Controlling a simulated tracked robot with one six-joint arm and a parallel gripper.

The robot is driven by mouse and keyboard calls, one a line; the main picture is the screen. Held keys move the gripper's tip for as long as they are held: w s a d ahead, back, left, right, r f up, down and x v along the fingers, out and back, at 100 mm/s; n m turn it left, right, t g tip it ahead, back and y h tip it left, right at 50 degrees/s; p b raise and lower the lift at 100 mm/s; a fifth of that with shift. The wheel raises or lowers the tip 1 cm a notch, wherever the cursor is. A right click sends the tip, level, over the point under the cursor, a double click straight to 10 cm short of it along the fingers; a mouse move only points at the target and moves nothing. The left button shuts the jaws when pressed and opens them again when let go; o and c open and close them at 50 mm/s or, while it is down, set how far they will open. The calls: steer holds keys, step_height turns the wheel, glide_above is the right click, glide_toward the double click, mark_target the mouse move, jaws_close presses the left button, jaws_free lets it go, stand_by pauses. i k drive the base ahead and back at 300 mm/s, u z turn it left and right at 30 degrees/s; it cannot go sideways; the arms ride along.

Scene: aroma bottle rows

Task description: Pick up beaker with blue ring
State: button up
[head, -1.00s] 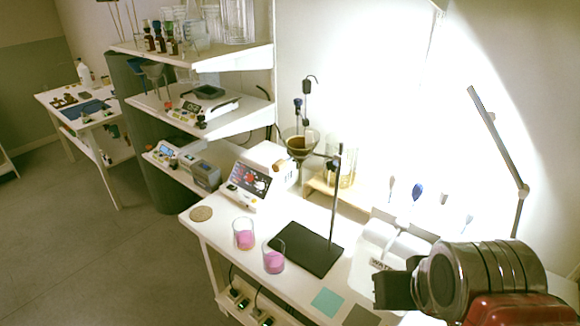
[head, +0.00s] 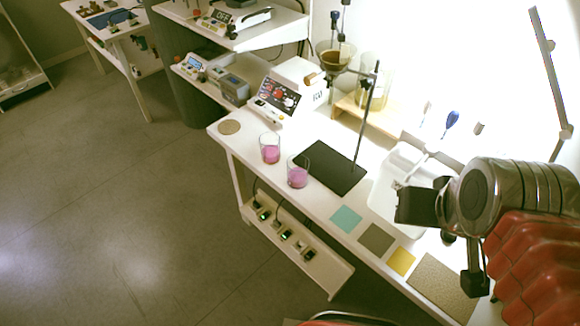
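Two clear glass beakers with pink contents stand on the white bench in the head view. One beaker (head: 270,149) is farther back and to the left. The other beaker (head: 298,172) is nearer and to the right, by the corner of a black stand base. I cannot make out a blue ring on either beaker at this size. My gripper (head: 418,206) shows as a dark part at the end of my arm, over the bench at the right. It is well to the right of both beakers and apart from them. Its fingertips are not clear.
The black stand base (head: 330,167) carries an upright rod and a funnel (head: 335,58). A white device with knobs (head: 286,92) and a round cork mat (head: 229,127) are behind the beakers. Coloured squares, one teal (head: 346,218), lie along the front edge. Floor (head: 120,220) is clear at left.

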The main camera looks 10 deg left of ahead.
mark_target(298, 166)
steer(key=k, duration=1.25)
steer(key=u, duration=0.45)
steer(key=i, duration=0.6)
steer(key=u, duration=0.75)
steer(key=i, duration=1.1)
